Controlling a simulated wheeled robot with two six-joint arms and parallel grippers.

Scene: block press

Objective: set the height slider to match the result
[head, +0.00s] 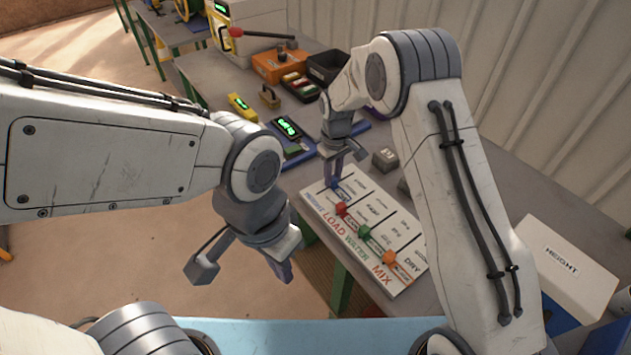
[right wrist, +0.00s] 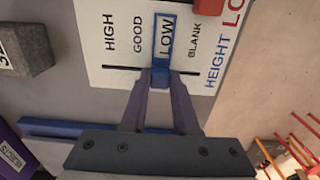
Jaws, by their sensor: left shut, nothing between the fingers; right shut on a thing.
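The white slider board (head: 318,200) lies on the table with rows marked HEIGHT, LOAD, WATER and MIX. The height slider (right wrist: 160,78) is a blue knob with a blue frame; in the right wrist view the frame surrounds the word LOW, between GOOD and BLANK. My right gripper (head: 338,172) is shut on this knob; its fingers also show in the right wrist view (right wrist: 160,88). My left gripper (head: 284,270) is shut and empty, in front of the table, left of the board. A device with a lit green display (head: 287,127) stands behind the board; its reading is too small to tell.
Red (head: 341,208), green (head: 364,231) and orange (head: 389,257) knobs sit on the board's other rows. A grey block (head: 385,158) stands behind the board. A white box marked HEIGHT (head: 563,262) is at the right. An orange box (head: 279,63) and dark tray (head: 325,67) stand farther back.

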